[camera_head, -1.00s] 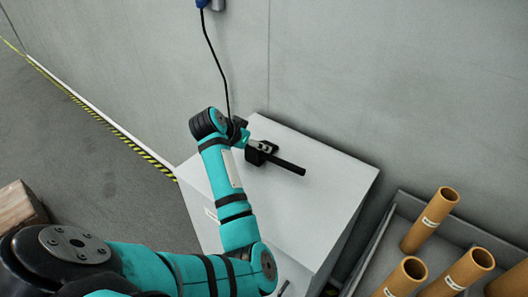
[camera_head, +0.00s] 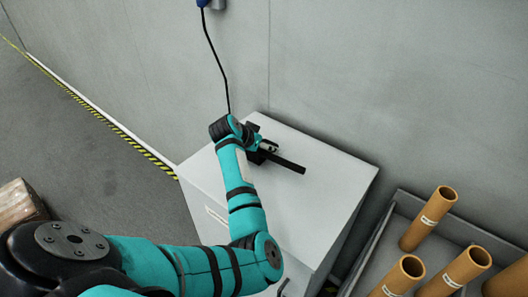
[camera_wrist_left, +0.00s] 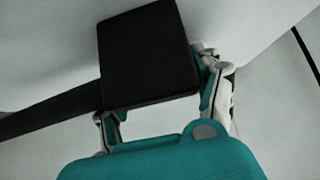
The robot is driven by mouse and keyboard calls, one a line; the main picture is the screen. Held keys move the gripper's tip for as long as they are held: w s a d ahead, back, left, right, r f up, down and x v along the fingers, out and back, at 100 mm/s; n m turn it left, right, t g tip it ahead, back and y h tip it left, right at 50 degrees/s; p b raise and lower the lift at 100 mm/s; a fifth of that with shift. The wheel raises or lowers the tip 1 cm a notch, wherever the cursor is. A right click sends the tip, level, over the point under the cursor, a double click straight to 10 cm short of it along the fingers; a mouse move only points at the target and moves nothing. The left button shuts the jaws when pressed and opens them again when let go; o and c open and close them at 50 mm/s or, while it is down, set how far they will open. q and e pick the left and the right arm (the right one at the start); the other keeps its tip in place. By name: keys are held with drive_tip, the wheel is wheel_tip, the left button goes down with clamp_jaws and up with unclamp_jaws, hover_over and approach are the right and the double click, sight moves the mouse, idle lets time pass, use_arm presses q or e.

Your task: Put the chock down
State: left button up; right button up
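A black block (camera_wrist_left: 148,55), which I take to be the chock, fills the upper middle of the left wrist view. A long dark bar (camera_head: 287,163) shows on top of the pale box (camera_head: 320,190) in the head view; in the wrist view a dark strip (camera_wrist_left: 50,113) runs left from beside the block. I cannot tell whether they are joined. My left gripper (camera_head: 266,149) is low over the box top, its fingers (camera_wrist_left: 165,105) on either side of the block. The block hides part of the left finger, so the grip is unclear. My right gripper is out of view.
A grey bin (camera_head: 402,210) with several brown tubes (camera_head: 428,218) stands right of the box. A grey wall rises behind. A black cable (camera_head: 213,55) hangs down it. The box top's right side is clear. A wooden piece (camera_head: 18,205) is at lower left.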

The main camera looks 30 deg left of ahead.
use_arm(q)
drive_tip(key=c, duration=1.1)
clamp_jaws()
drive_tip(key=shift+r, duration=0.1)
